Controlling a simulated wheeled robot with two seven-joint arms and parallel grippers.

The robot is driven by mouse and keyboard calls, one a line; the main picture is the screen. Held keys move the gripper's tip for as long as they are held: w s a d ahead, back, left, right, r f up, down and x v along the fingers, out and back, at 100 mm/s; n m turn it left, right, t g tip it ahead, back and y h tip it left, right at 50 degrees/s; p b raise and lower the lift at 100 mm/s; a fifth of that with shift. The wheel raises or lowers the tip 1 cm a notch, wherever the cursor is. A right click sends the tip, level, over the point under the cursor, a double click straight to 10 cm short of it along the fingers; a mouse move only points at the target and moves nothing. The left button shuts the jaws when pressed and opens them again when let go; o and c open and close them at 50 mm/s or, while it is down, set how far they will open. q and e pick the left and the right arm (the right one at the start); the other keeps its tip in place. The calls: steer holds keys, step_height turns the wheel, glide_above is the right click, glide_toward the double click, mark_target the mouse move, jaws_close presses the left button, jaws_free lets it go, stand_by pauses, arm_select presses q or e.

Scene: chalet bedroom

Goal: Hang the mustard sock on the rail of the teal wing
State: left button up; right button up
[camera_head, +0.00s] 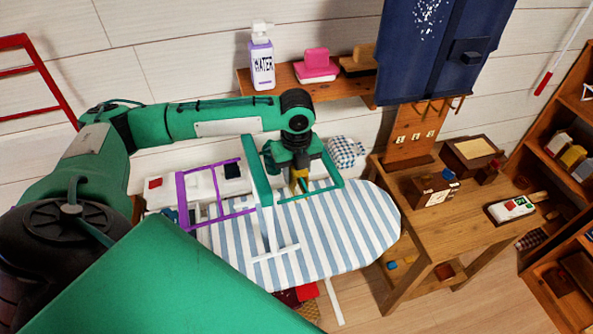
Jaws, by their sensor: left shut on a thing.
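My left gripper (299,174) points down over the drying rack and is shut on the mustard sock. Only a small yellow part of the mustard sock (303,187) shows at the fingertips. The teal wing (339,172) is an open frame around and beside the gripper. The sock is close to the wing's front bar (322,190), but I cannot tell whether it touches or lies over it. The purple wing (181,190) is on the rack's left side. White rack legs (269,235) stand below on the striped ironing board (350,228). My right gripper is out of view.
A checked cloth bundle (344,151) lies behind the teal wing. A wooden table (465,235) with boxes stands at right. The board's right end is clear.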

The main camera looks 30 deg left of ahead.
arm_select(q)
steer(key=o, duration=1.1)
steer(key=shift+c, duration=0.2)
steer(key=shift+r, duration=0.1)
step_height(320, 180, up, 14)
steer(key=b, duration=0.2)
steer(key=shift+b, duration=0.4)
steer(key=shift+f, duration=0.2)
